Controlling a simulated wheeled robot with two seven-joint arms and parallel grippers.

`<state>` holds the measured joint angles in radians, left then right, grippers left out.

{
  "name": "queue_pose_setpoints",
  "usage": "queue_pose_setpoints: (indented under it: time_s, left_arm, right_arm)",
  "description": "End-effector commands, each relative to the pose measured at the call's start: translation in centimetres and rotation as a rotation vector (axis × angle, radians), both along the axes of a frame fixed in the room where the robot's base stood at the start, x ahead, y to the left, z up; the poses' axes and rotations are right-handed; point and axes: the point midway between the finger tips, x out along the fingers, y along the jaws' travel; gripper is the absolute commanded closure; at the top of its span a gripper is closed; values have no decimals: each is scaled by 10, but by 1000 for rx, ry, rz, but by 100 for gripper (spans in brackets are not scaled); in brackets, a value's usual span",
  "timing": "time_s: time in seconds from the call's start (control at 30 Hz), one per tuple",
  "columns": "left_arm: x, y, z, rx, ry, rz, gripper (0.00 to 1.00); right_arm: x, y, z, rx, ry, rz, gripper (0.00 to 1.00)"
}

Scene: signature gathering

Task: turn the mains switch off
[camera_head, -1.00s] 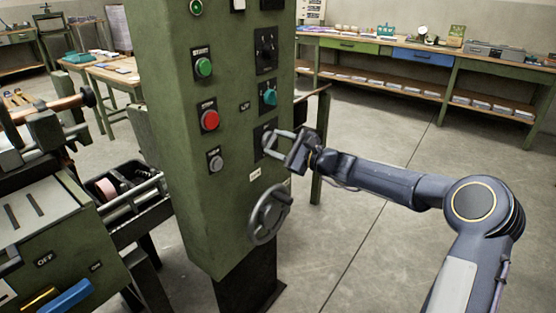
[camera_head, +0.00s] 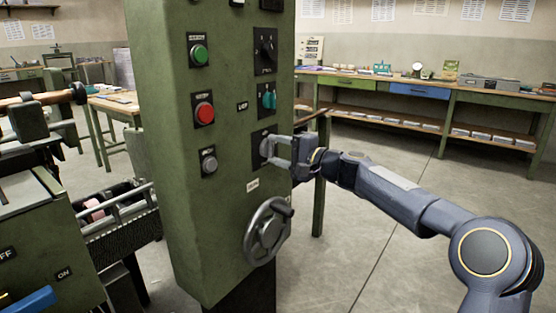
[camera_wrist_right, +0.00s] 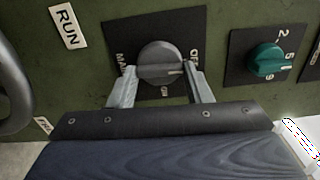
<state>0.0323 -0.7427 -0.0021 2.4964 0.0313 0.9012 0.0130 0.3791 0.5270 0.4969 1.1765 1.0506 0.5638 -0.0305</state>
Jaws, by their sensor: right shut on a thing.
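A grey rotary knob (camera_head: 265,146) sits on a black plate low on the right side of the green control panel (camera_head: 228,190). In the right wrist view the knob (camera_wrist_right: 160,60) is round, with a raised grip bar and a pale mark towards the right finger. Lettering around it is partly hidden; I cannot read it fully. My right gripper (camera_head: 278,150) reaches in from the right, its fingers on either side of the knob. It also shows in the right wrist view (camera_wrist_right: 160,85), shut on the knob. My left gripper is not in view.
A teal knob (camera_head: 267,98) and a black switch (camera_head: 265,50) sit above. Green (camera_head: 198,54), red (camera_head: 204,113) and grey (camera_head: 208,161) buttons are to the left. A handwheel (camera_head: 264,236) juts out below. A machine stands left; open floor lies right.

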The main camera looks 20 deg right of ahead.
Motion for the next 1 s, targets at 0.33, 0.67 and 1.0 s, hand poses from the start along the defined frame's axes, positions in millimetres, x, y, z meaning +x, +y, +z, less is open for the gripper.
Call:
queue_pose_setpoints:
  time_s: [0.33,0.67,1.0]
  left_arm:
    - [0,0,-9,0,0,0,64]
    - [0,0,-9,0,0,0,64]
    - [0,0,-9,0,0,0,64]
  right_arm:
    - [0,0,-1,-56,-41,2,78]
    - [0,0,-1,-58,-43,2,78]
    - [0,0,0,-56,-42,1,33]
